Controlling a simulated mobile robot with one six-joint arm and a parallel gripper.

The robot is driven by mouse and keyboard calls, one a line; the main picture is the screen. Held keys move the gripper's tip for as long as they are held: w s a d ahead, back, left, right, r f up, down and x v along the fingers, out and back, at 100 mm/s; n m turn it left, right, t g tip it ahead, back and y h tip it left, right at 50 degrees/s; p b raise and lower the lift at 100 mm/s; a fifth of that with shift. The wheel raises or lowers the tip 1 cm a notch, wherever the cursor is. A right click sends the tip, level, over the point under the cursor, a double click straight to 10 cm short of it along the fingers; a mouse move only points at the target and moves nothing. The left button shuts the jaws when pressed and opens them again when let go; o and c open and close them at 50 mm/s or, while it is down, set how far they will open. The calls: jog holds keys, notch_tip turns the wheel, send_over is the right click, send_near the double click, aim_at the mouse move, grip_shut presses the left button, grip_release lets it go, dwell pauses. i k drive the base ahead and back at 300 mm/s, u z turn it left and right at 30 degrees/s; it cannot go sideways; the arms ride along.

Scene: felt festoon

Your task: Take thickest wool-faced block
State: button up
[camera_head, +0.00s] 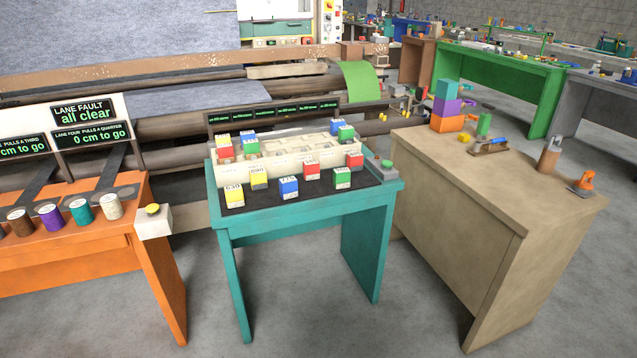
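Several small blocks with coloured tops and pale, marked faces are on the teal table. On its dark mat stand a yellow block (233,192) at front left, a second yellow block (259,176), a blue block (289,186), a red block (312,168) and a green block (342,176). Another red block (354,159) is at the right. More blocks are at the cream rack behind, including a red one (224,149) and a green one (346,132). The markings are too small to read surely, and I cannot tell which block is thickest. My gripper is not in view.
The teal table (300,220) stands between an orange bench (100,240) with spools and a tan table (480,200) with tools and stacked coloured boxes. Rollers and grey felt (120,40) are behind. Grey floor in front is clear.

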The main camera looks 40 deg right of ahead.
aim_at(341, 177)
jog(key=z, duration=0.75)
jog(key=k, duration=0.1)
jog(key=u, duration=1.85)
jog(key=k, duration=1.35)
jog(key=z, duration=0.55)
jog(key=i, duration=1.55)
